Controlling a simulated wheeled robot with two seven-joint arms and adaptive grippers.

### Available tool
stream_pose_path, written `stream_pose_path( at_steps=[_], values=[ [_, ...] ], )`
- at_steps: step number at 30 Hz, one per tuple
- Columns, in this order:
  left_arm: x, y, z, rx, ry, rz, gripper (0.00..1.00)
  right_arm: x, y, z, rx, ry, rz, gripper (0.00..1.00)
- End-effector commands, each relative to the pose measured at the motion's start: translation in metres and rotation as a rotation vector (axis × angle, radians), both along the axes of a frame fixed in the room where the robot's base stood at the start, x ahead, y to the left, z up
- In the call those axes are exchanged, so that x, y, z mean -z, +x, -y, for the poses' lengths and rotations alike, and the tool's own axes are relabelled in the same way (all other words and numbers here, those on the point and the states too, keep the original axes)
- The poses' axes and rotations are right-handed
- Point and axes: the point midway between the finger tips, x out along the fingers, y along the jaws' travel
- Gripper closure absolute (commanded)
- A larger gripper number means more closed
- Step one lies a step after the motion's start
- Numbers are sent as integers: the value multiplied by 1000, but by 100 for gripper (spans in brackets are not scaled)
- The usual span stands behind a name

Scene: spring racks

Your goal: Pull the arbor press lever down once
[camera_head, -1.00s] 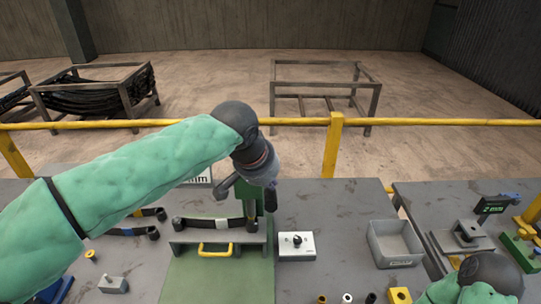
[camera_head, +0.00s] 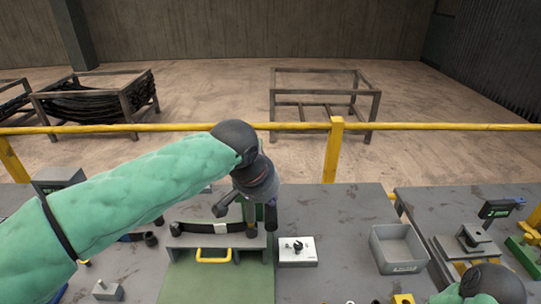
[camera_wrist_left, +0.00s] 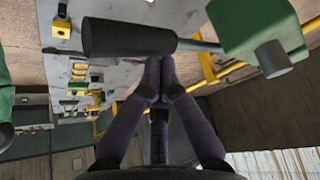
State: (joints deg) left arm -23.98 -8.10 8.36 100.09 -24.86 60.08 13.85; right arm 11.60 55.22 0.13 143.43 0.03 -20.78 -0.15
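The arbor press is mostly hidden behind my left arm in the head view; part of its green body (camera_head: 259,210) shows beside the gripper. In the left wrist view, its green head (camera_wrist_left: 262,30) is at upper right. The lever (camera_wrist_left: 200,46) runs left from it to a thick black handle (camera_wrist_left: 128,38). My left gripper (camera_wrist_left: 160,62) has its fingertips together at the handle's edge, with nothing visible between them. Whether they touch the handle is unclear. In the head view my left gripper (camera_head: 269,205) points down at the press. My right gripper is out of view; its wrist shows at lower right.
A fixture with a yellow handle (camera_head: 213,256) and a black strip stands in front of the press. A white control box (camera_head: 297,252) and grey bin (camera_head: 398,248) are to the right. A yellow rail (camera_head: 430,124) runs behind the tables.

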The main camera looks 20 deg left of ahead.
Motion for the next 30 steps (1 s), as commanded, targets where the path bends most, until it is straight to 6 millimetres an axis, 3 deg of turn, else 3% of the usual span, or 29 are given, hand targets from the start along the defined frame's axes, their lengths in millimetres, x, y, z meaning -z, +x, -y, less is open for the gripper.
stream_pose_path(
  at_steps=[1, 15, 30],
  values=[
    [10, -1, 0, 2, 6, -9, 100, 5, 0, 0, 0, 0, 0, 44],
    [41, -3, 1, 1, 5, -8, 100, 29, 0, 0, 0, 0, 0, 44],
    [45, -3, 1, 1, 5, -8, 100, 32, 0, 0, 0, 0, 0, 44]
  ],
)
